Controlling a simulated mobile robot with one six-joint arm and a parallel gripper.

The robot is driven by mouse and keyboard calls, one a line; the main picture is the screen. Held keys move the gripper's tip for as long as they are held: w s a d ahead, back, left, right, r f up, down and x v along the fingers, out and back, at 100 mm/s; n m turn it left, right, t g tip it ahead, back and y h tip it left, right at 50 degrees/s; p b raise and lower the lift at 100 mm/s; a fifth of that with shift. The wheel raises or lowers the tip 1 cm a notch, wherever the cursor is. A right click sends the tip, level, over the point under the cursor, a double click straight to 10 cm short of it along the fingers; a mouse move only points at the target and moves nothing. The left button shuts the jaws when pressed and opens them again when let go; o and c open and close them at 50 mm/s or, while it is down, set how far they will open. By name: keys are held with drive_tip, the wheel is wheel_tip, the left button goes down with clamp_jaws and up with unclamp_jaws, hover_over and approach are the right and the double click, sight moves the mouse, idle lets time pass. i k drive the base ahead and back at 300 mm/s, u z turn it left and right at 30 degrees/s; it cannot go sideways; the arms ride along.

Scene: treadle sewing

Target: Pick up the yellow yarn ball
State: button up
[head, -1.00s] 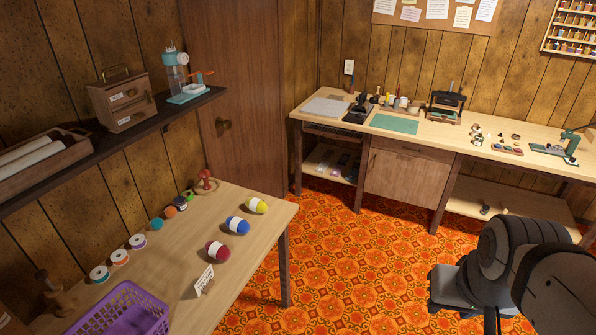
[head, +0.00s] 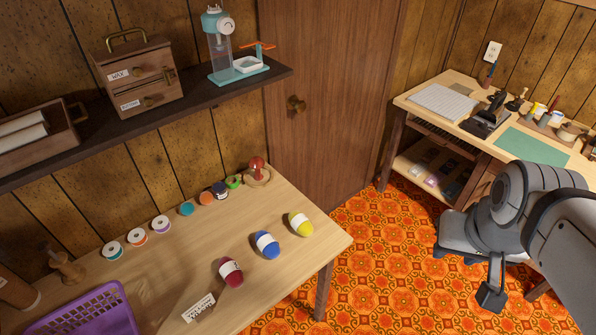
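The yellow yarn ball (head: 300,224) has a white band and lies on the light wooden table (head: 325,238), near its far right corner. A blue yarn ball (head: 267,245) and a dark red yarn ball (head: 230,271) lie in a row to its left and nearer. My gripper (head: 490,297) hangs at the right over the orange floor, well apart from the table and the yarn. It looks small and dark, and I cannot tell whether its fingers are open.
Several thread spools (head: 162,224) line the table's back edge beside a red-topped wooden piece (head: 257,172). A purple basket (head: 84,311) and a small sign (head: 199,307) are at the front. A dark shelf (head: 150,125) overhangs the back. The floor (head: 380,260) right of the table is clear.

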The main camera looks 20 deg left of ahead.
sight(303, 225)
drive_tip(key=u, duration=0.25)
drive_tip(key=i, duration=0.75)
drive_tip(key=u, duration=0.4)
drive_tip(key=k, duration=0.6)
drive_tip(key=z, duration=0.35)
drive_tip(key=k, duration=0.15)
drive_tip(key=u, duration=0.5)
drive_tip(key=i, duration=0.75)
drive_tip(key=z, duration=0.05)
